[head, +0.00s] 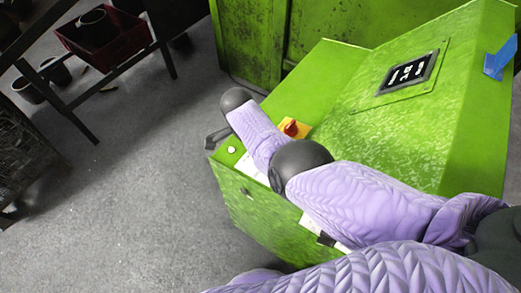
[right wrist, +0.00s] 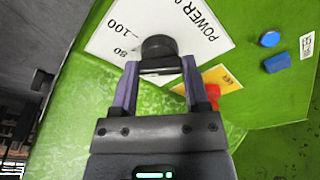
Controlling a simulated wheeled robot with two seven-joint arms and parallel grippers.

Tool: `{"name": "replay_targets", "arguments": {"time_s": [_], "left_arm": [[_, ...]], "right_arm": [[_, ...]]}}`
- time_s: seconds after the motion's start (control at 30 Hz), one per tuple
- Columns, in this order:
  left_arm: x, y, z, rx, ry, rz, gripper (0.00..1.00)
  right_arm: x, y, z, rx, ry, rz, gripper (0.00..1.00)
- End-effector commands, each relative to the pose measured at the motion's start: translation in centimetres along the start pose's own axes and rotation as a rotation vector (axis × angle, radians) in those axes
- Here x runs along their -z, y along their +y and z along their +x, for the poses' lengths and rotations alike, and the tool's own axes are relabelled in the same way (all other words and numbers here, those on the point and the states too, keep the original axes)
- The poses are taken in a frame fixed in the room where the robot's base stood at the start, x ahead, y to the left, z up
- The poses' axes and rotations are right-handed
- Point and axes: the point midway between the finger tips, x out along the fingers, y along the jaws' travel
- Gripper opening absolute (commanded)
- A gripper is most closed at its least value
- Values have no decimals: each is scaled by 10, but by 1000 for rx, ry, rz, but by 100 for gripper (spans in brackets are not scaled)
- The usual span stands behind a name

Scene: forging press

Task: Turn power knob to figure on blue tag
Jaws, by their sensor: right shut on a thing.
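The power knob (right wrist: 158,47) is black and sits on a white dial label (right wrist: 112,35) marked POWER, with 100 and 80 readable in the right wrist view. My right gripper (right wrist: 158,76) is shut on the knob, one finger on each side. My arm hides the knob and fingers in the head view. A blue tag (head: 499,58) stands at the upper right of the green press (head: 420,130). Its figure cannot be read from here. My left gripper is not in view.
A red button on a yellow plate (head: 300,127) is close beside my right forearm; the button also shows in the right wrist view (right wrist: 211,92). A black display (head: 408,73) is on the sloped face. The grey floor at left is open.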

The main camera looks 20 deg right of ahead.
Motion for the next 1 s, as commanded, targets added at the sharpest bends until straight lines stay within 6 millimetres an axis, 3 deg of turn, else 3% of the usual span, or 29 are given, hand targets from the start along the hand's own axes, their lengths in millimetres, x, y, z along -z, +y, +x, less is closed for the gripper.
{"name": "replay_targets", "arguments": {"time_s": [0.57, 0.6, 0.77, 1.0], "left_arm": [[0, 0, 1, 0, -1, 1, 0], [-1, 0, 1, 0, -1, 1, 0], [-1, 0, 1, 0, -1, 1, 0], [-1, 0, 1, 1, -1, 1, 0]], "right_arm": [[0, 0, 0, -4, -1, 30, 0], [0, 0, 0, -4, -1, 30, 63], [0, 0, 0, -4, 0, 30, 94], [0, 0, -1, -4, 0, 29, 94]]}}
